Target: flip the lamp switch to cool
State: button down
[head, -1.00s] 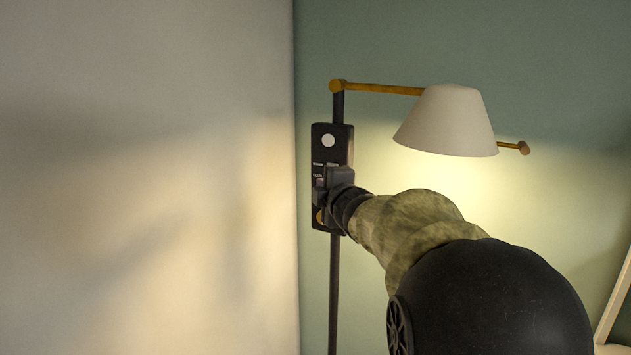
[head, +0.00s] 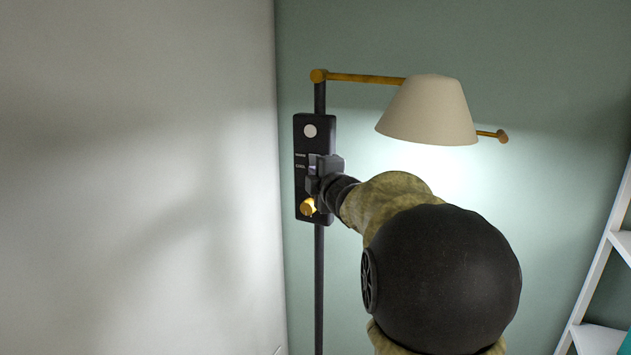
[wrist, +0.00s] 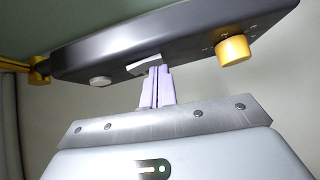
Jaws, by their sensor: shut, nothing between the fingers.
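The lamp has a cream shade (head: 428,108) on a brass arm, and its light on the wall is cool white. Its black control panel (head: 301,184) is mounted on a dark pole, with a white round button above and a brass knob (head: 308,207) below, beside small labels. In the wrist view the pale switch (wrist: 143,65) sits in the panel (wrist: 200,42) between the white button and the brass knob (wrist: 233,50). My gripper (wrist: 156,72) is shut and empty, its fingertips at the switch, seemingly touching it. My gripper partly hides the switch in the head view.
A pale wall (head: 140,180) stands close to the left of the panel. A white shelf unit (head: 600,335) is at the lower right. The green wall lies behind the lamp.

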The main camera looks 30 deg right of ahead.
jog(key=shift+p, duration=0.4)
jog(key=shift+a+f, duration=0.1)
jog(key=s+a+f+b, duration=0.1)
jog(key=s+a+b, duration=0.3)
jog(key=s, duration=0.8)
jog(key=shift+s+f+b, duration=0.15)
jog(key=shift+b, duration=0.4)
